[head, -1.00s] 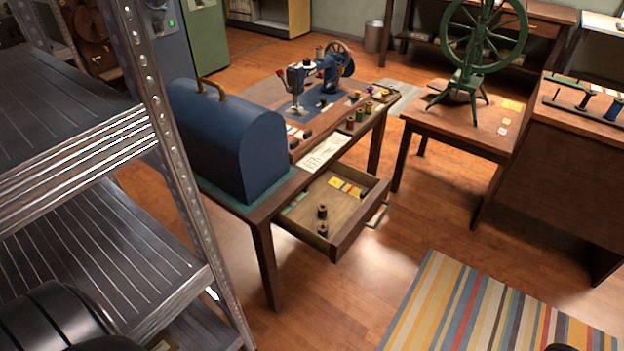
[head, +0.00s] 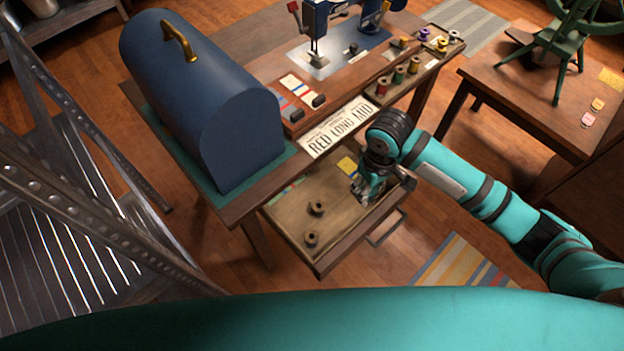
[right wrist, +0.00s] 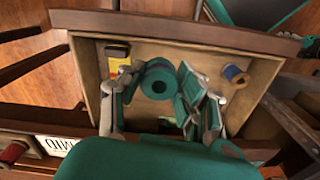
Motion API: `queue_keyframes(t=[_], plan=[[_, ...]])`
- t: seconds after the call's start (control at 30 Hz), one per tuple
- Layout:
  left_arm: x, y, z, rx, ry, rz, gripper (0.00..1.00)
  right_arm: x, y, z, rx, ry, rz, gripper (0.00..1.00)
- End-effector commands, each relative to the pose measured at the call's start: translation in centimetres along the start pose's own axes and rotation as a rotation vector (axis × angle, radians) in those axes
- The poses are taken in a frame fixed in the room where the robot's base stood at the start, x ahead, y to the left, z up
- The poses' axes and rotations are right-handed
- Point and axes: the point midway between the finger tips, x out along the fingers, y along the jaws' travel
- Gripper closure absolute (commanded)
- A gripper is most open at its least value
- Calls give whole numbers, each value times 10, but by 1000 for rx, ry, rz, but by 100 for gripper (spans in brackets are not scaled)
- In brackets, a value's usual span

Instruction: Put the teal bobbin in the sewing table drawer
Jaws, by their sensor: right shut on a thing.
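The sewing table drawer (head: 283,222) is pulled open, with its wooden tray facing up. It also shows in the right wrist view (right wrist: 85,75). My right gripper (head: 369,190) is low over the drawer's right part. In the right wrist view, the teal bobbin (right wrist: 159,82) sits between the fingers of this gripper (right wrist: 155,100), which is shut on it. The bobbin's round end with its dark hole faces the camera. I cannot tell whether it touches the drawer floor. In the head view, the gripper mostly hides the bobbin. My left gripper is not in view.
Two dark bobbins (head: 317,208) (head: 311,240) stand in the drawer's left part. A blue bobbin (right wrist: 236,76) lies in it in the right wrist view. Above are a blue domed case (head: 220,110) and thread spools (head: 398,75). A metal shelf (head: 80,205) stands left.

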Motion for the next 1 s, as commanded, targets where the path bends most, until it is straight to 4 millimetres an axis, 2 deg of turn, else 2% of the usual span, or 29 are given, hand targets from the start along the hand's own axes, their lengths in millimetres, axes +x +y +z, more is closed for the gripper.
queue_keyframes(t=[0.03, 0.17, 0.33, 0.47, 0.67, 0.9, 1.0], plan=[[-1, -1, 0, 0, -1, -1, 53, 2, -1, -10, -51, -3, -4, 100], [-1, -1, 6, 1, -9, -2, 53, 6, -1, -24, -145, -9, -6, 100], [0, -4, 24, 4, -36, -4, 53, 35, 0, -26, -174, -14, -6, 100], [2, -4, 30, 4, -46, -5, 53, 57, 0, -26, -174, -12, -6, 100], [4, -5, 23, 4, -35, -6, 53, 73, 0, -26, -173, -10, -5, 100], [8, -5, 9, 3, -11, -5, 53, 104, -1, -25, -173, -11, -6, 100], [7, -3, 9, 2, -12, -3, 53, 106, -1, -26, -173, -9, -5, 100]])
